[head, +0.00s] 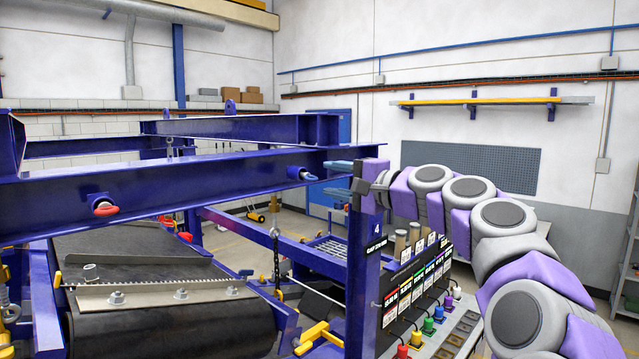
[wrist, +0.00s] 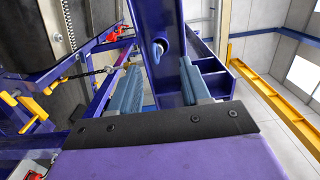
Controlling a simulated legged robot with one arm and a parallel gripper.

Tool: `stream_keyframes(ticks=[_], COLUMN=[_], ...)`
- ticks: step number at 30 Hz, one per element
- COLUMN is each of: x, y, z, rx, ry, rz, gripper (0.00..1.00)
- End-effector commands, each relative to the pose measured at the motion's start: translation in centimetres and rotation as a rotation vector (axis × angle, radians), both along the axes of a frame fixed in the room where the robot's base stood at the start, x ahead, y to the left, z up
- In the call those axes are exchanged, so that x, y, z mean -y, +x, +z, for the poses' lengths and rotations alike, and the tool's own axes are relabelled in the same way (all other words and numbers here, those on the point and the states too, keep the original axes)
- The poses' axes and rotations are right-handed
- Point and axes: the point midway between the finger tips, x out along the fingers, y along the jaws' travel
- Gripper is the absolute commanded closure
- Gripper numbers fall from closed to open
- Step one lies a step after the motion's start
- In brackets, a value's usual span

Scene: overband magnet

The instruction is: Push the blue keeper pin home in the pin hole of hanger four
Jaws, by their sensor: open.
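The blue keeper pin (head: 306,175) sticks out of the face of the long blue beam near its right end, its ring end showing. It also shows in the wrist view (wrist: 158,49), seated in a round opening on a blue member. How deep it sits is hard to tell. My gripper (head: 332,178) is open just to the right of the pin. In the wrist view its two grey-blue fingers (wrist: 160,68) stand apart, with blue steelwork between and beyond them. The pin appears ahead of the fingertips and apart from them. A post marked 4 (head: 377,226) stands below my gripper.
A red ring pin (head: 105,208) sits further left on the beam (head: 200,180). A panel with coloured labels and plugs (head: 415,295) stands below my arm. The belt (head: 140,250) runs at lower left. A yellow rail (wrist: 275,100) lies at right in the wrist view.

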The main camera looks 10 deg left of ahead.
Motion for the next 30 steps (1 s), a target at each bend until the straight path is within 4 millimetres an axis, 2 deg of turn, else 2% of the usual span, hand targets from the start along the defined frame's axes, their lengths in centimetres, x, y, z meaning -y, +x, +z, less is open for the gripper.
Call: stream_keyframes(ticks=[1,9,15,21,30], x=[1.0,5.4,7.9,8.9,8.9], y=[-0.7,-3.8,-5.5,-6.2,-6.2], z=[0.0,-0.2,-0.3,-0.4,-0.3], rx=[0.002,-0.001,-0.001,-0.003,-0.003], ry=[0.002,0.001,-0.001,-0.002,-0.003], rz=[-0.002,0.0,-0.001,-0.001,0.0], gripper=[0.53,0.53,0.53,0.53,0.54])
